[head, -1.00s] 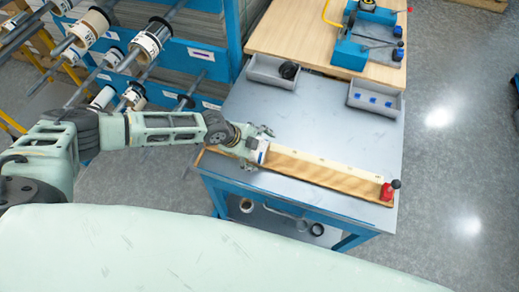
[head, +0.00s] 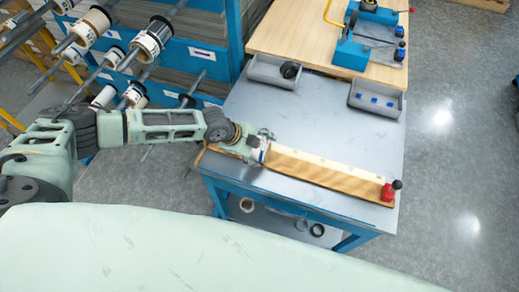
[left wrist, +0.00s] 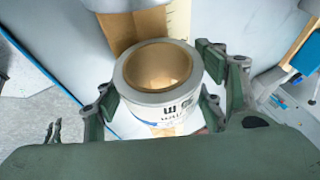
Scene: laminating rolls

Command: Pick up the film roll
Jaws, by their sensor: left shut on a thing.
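The film roll (left wrist: 178,106) is a white, printed roll with a tan hollow core. In the left wrist view it stands between the fingers of my left gripper (left wrist: 160,100), which touch it from both sides. In the head view my left gripper (head: 264,143) is low over the left end of the wooden board on the grey table, and it mostly hides the roll. My left gripper is shut on the film roll. My right gripper is not in view.
The wooden board with a pale strip (head: 325,170) runs along the grey table's (head: 310,115) front edge to a red clamp (head: 388,191). Grey bins (head: 275,72) (head: 376,100) stand behind. A rack of rolls (head: 150,42) is at the left. The table's middle is clear.

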